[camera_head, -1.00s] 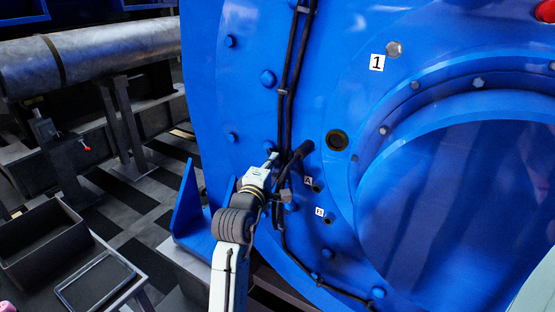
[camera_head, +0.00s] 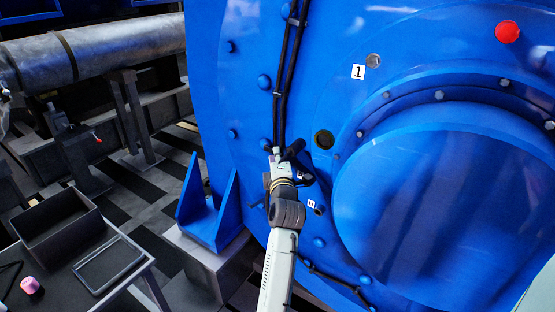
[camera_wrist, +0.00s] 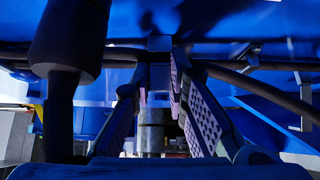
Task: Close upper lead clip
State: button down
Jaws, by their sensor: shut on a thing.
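Two black leads (camera_head: 288,70) run down the blue motor face, with small clips (camera_head: 295,21) along them, one lower (camera_head: 278,93). My gripper (camera_head: 281,153) is at the leads below these clips, beside a black stub. In the wrist view the two fingers of my gripper (camera_wrist: 160,88) close in on a small dark piece (camera_wrist: 159,72) at the lead (camera_wrist: 250,84). It looks like a lead clip, but it is dark and partly hidden by the fingers. I cannot tell whether it is closed. A thick dark cylinder (camera_wrist: 70,40) stands left of the fingers.
A blue bracket (camera_head: 209,205) is at lower left. A dark bench (camera_head: 92,299) with an open box (camera_head: 55,225) stands further left. A metal shaft (camera_head: 110,50) lies behind.

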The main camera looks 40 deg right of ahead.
jog(key=c, duration=1.6)
grip_release()
jog(key=shift+o, duration=0.2)
jog(key=v, duration=1.2)
